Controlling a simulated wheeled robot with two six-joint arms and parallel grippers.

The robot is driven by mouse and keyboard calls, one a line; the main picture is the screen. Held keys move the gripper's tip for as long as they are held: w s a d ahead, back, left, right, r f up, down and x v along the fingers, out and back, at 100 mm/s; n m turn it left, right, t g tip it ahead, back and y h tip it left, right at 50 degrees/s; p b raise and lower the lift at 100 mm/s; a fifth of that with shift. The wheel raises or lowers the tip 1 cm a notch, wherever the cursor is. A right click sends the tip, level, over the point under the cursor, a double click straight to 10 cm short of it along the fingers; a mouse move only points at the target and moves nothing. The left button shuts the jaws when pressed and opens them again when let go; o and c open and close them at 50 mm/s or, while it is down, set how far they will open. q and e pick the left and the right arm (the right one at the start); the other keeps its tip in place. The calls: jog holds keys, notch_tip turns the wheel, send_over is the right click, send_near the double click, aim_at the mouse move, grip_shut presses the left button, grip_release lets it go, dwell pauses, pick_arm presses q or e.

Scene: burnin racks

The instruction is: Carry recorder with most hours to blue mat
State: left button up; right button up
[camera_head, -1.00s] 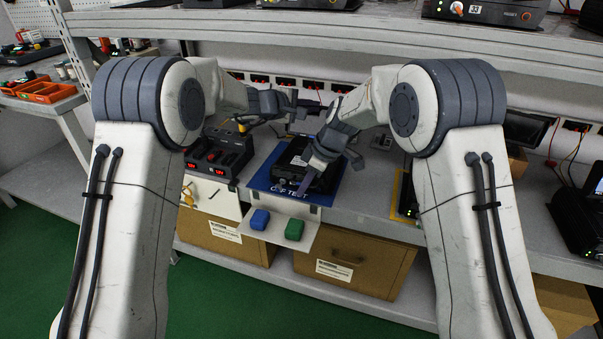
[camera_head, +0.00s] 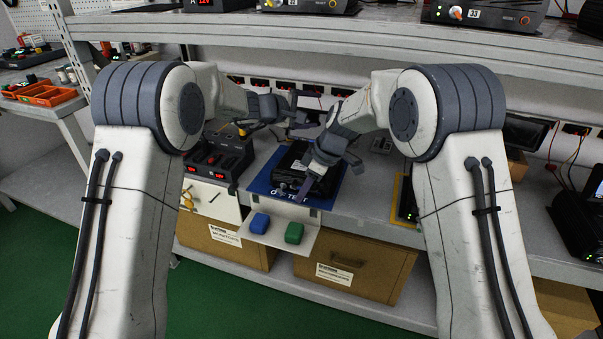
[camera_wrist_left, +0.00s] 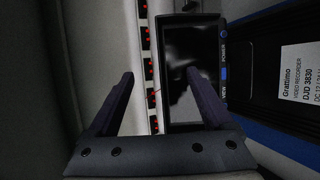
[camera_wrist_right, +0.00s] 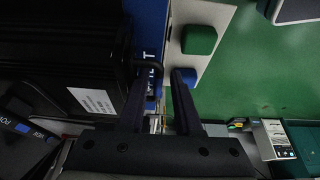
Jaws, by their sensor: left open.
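A black video recorder (camera_head: 292,160) sits on the blue mat (camera_head: 262,182), whose lettering ends in TEST. Its white label (camera_wrist_left: 302,72) shows in the left wrist view, beside a dark screen (camera_wrist_left: 192,65) with buttons. My left gripper (camera_head: 300,118) is open just behind the recorder, its fingers apart in front of the screen and nothing seen between them. My right gripper (camera_head: 318,175) is at the recorder's front right. No hour readings are legible.
A blue block (camera_head: 260,223) and a green block (camera_head: 294,233) lie on a white ledge in front of the mat. A black unit with red displays (camera_head: 222,155) stands left. A yellow-edged mat (camera_head: 397,195) with a device lies right. A shelf (camera_head: 330,35) hangs above.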

pick_arm(q)
jog(key=v, duration=1.2)
pick_arm(e)
jog(key=shift+w, duration=0.1)
jog(key=shift+o, duration=0.2)
jog(key=o, duration=0.6)
jog(key=v, duration=0.7)
jog(key=shift+d+r, duration=0.1)
jog(key=shift+r, duration=0.1)
